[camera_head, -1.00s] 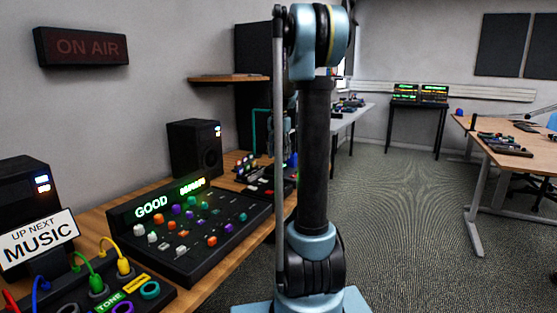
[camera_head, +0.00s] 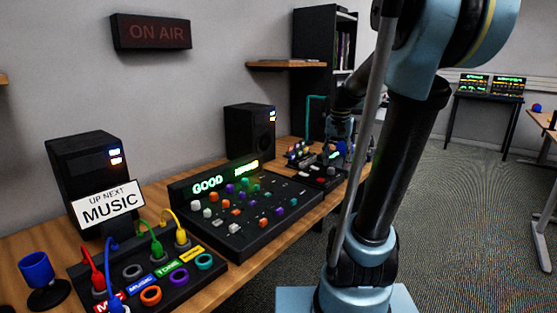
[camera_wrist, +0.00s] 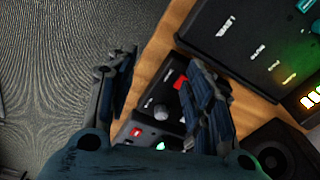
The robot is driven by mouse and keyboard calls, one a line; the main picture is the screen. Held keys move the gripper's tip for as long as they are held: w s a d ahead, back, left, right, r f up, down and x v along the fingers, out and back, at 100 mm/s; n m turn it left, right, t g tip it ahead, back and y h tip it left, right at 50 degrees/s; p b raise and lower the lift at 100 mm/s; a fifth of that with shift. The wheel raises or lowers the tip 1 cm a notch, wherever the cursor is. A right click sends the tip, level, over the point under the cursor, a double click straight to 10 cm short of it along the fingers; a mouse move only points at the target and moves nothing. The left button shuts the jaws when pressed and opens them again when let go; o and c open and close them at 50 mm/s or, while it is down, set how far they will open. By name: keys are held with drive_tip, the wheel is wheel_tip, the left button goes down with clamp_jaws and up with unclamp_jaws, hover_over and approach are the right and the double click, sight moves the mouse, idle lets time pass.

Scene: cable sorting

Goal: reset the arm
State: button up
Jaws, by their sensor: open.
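My arm (camera_head: 400,150) stands large at the right in the head view, its dark link leaning. My gripper (camera_wrist: 163,62) is open in the wrist view, its two blue-grey fingers spread with nothing held between them. Below it are the wooden desk edge and a small black device (camera_wrist: 160,110) with a red button and a white knob.
The mixing console (camera_head: 245,205) lights up "GOOD". The patch box (camera_head: 150,275) in front has red, blue, green and yellow cables plugged in. Speakers (camera_head: 85,170) (camera_head: 250,130), a "MUSIC" sign (camera_head: 108,205) and a blue cup-like item (camera_head: 37,270) share the desk (camera_head: 165,190). Open carpet lies right.

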drive_tip(key=s+f+n, duration=0.2)
drive_tip(key=s+f, duration=0.5)
drive_tip(key=s, duration=0.3)
drive_tip(key=s+a+f+n+t, duration=0.1)
drive_tip(key=s+f+n, duration=0.1)
drive_tip(key=s+f, duration=0.5)
drive_tip(key=s, duration=0.4)
drive_tip(key=shift+a+f+n, duration=0.3)
drive_tip(key=shift+f+n, duration=0.1)
